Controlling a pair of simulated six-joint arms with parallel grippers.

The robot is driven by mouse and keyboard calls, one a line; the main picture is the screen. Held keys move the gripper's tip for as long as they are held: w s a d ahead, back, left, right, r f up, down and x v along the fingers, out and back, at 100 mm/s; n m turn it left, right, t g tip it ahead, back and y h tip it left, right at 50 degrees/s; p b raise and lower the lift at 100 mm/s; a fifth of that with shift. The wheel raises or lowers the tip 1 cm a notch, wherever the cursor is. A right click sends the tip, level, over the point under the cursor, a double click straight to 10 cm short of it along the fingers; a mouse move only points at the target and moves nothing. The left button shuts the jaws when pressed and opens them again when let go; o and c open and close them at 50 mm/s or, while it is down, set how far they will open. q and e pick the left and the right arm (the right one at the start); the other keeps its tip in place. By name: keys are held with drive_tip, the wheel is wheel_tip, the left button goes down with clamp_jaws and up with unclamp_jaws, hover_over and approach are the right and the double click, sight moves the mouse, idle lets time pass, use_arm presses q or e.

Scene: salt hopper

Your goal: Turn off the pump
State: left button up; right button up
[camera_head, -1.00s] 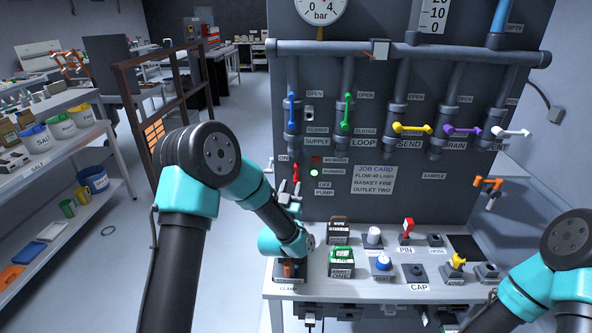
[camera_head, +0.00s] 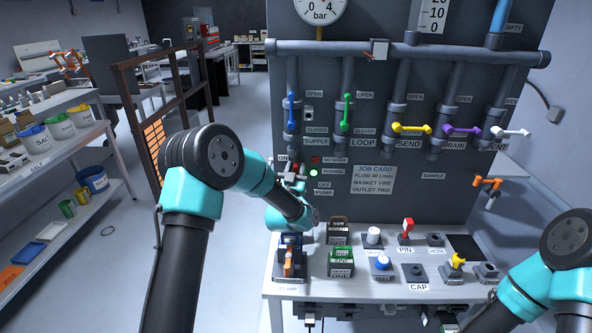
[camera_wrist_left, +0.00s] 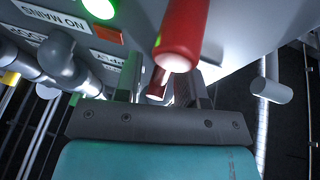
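The red pump lever (camera_head: 296,166) is on the panel beside the ON, OFF and PUMP labels, mostly hidden by my left gripper (camera_head: 293,176). In the left wrist view, a thick red handle (camera_wrist_left: 181,38) rises in front of the fingers, and a smaller red piece shows between them. My left gripper (camera_wrist_left: 163,78) has its two fingers apart there; I cannot see clear contact. The green RUNNING lamp (camera_head: 313,173) is lit, next to a dull red NO MAINS lamp (camera_head: 315,160). My right arm shows at lower right, but its gripper is out of frame.
Blue (camera_head: 291,113) and green (camera_head: 346,113) valve handles sit above the pump switch, with pipes beyond. The bench (camera_head: 350,288) below holds a clamp (camera_head: 289,262), a green box (camera_head: 341,259) and several small parts.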

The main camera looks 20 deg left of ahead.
use_arm(q)
clamp_jaws()
idle(0.3)
